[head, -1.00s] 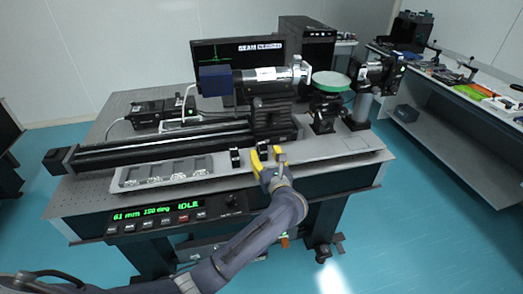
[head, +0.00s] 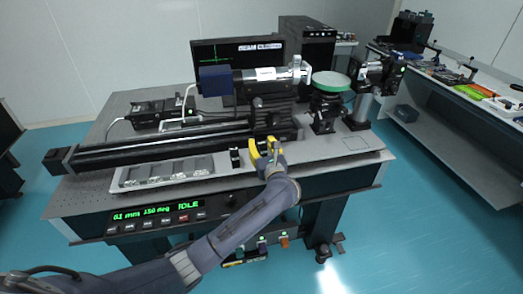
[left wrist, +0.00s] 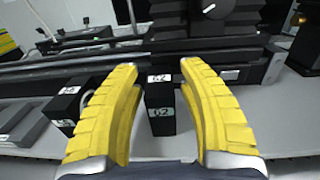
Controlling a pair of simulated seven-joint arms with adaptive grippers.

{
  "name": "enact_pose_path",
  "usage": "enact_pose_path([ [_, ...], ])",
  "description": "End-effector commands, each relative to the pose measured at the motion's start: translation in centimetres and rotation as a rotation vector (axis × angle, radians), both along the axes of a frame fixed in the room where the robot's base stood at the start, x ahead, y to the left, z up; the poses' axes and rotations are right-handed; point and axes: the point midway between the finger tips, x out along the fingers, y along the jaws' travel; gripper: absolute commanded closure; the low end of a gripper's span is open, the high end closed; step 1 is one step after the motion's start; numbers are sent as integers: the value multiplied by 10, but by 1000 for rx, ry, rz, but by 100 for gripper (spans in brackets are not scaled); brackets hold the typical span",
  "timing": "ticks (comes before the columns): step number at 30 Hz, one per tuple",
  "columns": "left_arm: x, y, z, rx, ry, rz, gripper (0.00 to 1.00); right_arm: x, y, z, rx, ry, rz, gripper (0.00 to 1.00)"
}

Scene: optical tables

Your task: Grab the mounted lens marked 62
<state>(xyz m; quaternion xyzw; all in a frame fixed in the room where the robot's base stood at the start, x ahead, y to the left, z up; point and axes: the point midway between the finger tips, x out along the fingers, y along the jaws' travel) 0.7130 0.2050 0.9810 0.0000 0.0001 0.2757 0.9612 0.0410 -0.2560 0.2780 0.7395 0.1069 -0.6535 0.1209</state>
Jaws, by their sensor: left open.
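The mounted lens marked 62 (left wrist: 160,112) is a small black block with white labels. In the left wrist view it stands upright on the grey table between my two yellow fingers, with a gap to each finger. My left gripper (left wrist: 155,95) is open around it and does not visibly grip it. In the head view my left gripper (head: 263,150) is at the table's front edge and hides most of that lens. Another small black labelled mount (left wrist: 68,108) stands left of the fingers; it also shows in the head view (head: 235,158). My right gripper is not in view.
A long black rail (head: 160,149) with a carriage (head: 272,118) lies just behind the mounts. A grey tray (head: 165,172) lies to the left. A control panel reading 61 mm, 150 deg, IDLE (head: 160,212) is on the table's front. Bare tabletop (head: 355,145) lies to the right.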

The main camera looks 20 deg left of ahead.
Motion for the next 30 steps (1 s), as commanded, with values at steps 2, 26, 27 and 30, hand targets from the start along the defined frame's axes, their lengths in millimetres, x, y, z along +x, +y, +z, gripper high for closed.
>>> enact_pose_path([
  [2, 0, 0, 0, 0, 0, 0, 70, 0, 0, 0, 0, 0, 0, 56],
  [26, 0, 0, 1, 0, -1, 0, 100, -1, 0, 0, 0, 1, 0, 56],
  [27, -1, -1, 2, 0, -1, 0, 100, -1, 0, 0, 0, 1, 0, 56],
  [30, -2, -2, 6, -2, -2, 0, 100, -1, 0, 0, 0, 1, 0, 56],
])
